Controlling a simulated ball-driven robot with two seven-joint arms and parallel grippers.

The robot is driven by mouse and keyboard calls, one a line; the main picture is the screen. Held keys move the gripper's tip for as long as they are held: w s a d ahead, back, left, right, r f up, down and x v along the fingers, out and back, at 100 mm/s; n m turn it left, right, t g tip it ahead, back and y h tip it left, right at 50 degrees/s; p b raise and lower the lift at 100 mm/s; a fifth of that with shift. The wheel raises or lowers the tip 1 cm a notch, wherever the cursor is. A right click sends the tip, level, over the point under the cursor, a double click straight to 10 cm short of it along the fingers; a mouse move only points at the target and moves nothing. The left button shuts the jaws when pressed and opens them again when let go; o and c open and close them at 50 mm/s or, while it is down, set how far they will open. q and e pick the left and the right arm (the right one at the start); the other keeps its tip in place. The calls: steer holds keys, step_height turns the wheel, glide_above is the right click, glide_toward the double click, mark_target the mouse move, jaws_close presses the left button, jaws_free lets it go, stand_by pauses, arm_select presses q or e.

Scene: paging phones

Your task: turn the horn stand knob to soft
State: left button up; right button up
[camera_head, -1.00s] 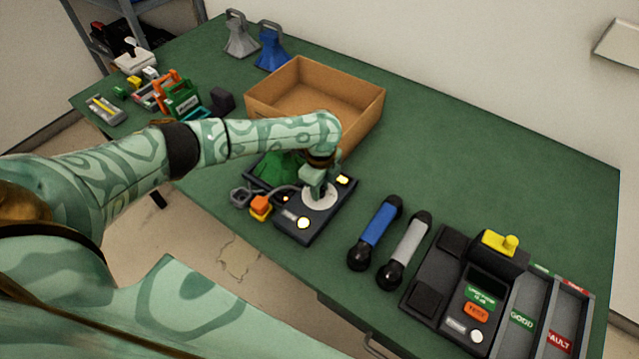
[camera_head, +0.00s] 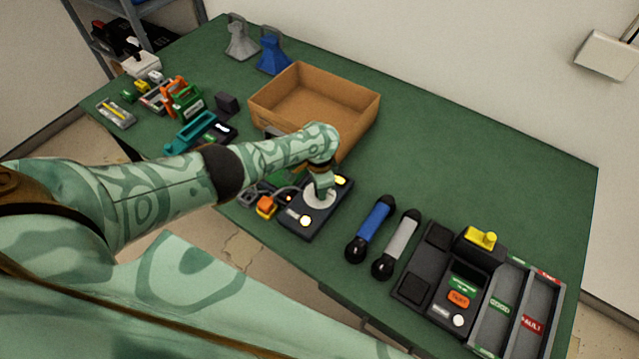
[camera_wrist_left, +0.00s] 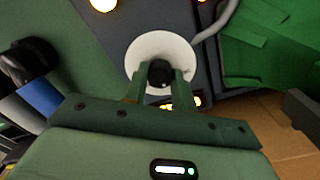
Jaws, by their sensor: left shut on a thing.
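The horn stand (camera_head: 297,222) is a dark box near the table's front edge, with a white round dial (camera_head: 316,199) on top and lit lamps at its ends. My left gripper (camera_head: 323,186) reaches down onto the dial from above. In the left wrist view the two green fingers (camera_wrist_left: 158,85) are shut on the black knob (camera_wrist_left: 160,73) at the middle of the white dial (camera_wrist_left: 145,48). The knob's pointer and any soft marking are hidden or too small to read. A green horn (camera_wrist_left: 265,45) lies beside the stand. My right gripper is not in view.
An open cardboard box (camera_head: 270,110) stands behind the stand. A blue handset (camera_head: 371,229) and a grey handset (camera_head: 397,245) lie to its right, before a test station (camera_head: 443,280) with sorting trays. The table's back right is clear.

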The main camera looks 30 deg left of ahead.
arm_select(q)
steer(key=n+p, duration=0.1)
steer(key=n, duration=0.2)
steer(key=shift+n, duration=0.3)
steer(key=shift+n+p, duration=0.55)
steer(key=shift+n, duration=1.75)
steer(key=o, duration=1)
step_height(320, 180, up, 16)
steer(key=p, duration=1.5)
steer(key=shift+a+r, duration=0.15)
steer(key=shift+a, duration=0.1)
